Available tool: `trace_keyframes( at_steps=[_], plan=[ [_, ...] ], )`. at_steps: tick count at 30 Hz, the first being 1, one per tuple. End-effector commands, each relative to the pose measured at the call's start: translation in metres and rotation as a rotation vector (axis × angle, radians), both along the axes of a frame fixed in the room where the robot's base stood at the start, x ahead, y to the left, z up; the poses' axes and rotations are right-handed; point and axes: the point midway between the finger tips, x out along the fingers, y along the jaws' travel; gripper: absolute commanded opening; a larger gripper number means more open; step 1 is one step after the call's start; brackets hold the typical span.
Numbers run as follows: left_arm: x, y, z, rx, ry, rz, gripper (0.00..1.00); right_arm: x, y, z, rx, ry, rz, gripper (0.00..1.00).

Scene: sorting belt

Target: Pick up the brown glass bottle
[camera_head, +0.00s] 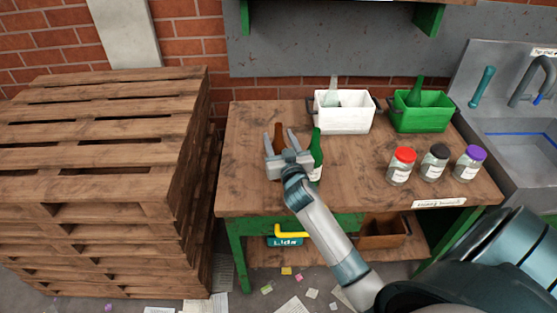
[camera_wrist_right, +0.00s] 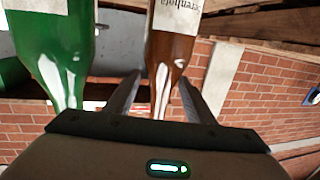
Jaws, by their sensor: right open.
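The brown glass bottle (camera_head: 278,138) stands on the wooden table, partly hidden behind my right gripper (camera_head: 279,143) in the head view. In the right wrist view the brown bottle (camera_wrist_right: 175,40) has a pale label, and its neck lies between the two fingers of my right gripper (camera_wrist_right: 161,90). The fingers are open, with a gap visible beside the neck; I cannot tell whether either touches it. A green bottle (camera_head: 316,153) with a pale label stands just right of the gripper, and it shows at left in the wrist view (camera_wrist_right: 55,50). My left gripper is not in view.
A white crate (camera_head: 343,121) holding a clear bottle and a green crate (camera_head: 421,120) holding a green bottle stand at the table's back. Jars with red (camera_head: 401,166), black (camera_head: 434,163) and purple (camera_head: 468,163) lids stand at right. Stacked pallets (camera_head: 100,190) rise left of the table (camera_head: 250,195).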

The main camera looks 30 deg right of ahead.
Motion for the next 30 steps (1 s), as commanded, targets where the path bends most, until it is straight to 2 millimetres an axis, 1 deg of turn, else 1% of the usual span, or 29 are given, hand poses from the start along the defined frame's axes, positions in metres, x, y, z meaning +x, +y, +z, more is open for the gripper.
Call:
trace_keyframes(
  at_steps=[1,3,9,13,26,27,29,30],
  plan=[
    [0.0,0.0,0.007,0.0,0.0,0.0,0.4,0.006,-0.002,0.004,-0.001,0.001,-0.001,0.49],
    [0.0,0.0,0.011,0.0,0.0,0.0,0.4,0.015,-0.003,0.005,-0.001,0.001,-0.001,0.49],
    [0.0,0.0,0.015,0.0,-0.001,0.0,0.4,0.032,-0.009,0.001,0.001,0.002,-0.001,0.49],
    [0.001,0.0,0.016,0.0,-0.001,-0.001,0.4,0.035,-0.01,0.0,-0.001,0.001,0.0,0.49],
    [0.001,0.0,0.015,0.0,-0.001,-0.001,0.4,0.035,-0.011,-0.001,0.0,0.001,0.0,0.49],
    [0.001,0.0,0.015,0.0,-0.001,-0.001,0.4,0.035,-0.011,-0.001,0.0,0.001,0.0,0.4],
    [0.001,0.0,0.015,0.0,-0.001,-0.001,0.4,0.035,-0.011,-0.001,0.0,0.001,0.0,0.25],
    [0.001,0.0,0.015,0.0,-0.001,-0.001,0.4,0.035,-0.011,-0.001,0.0,0.001,0.0,0.16]
  ],
)
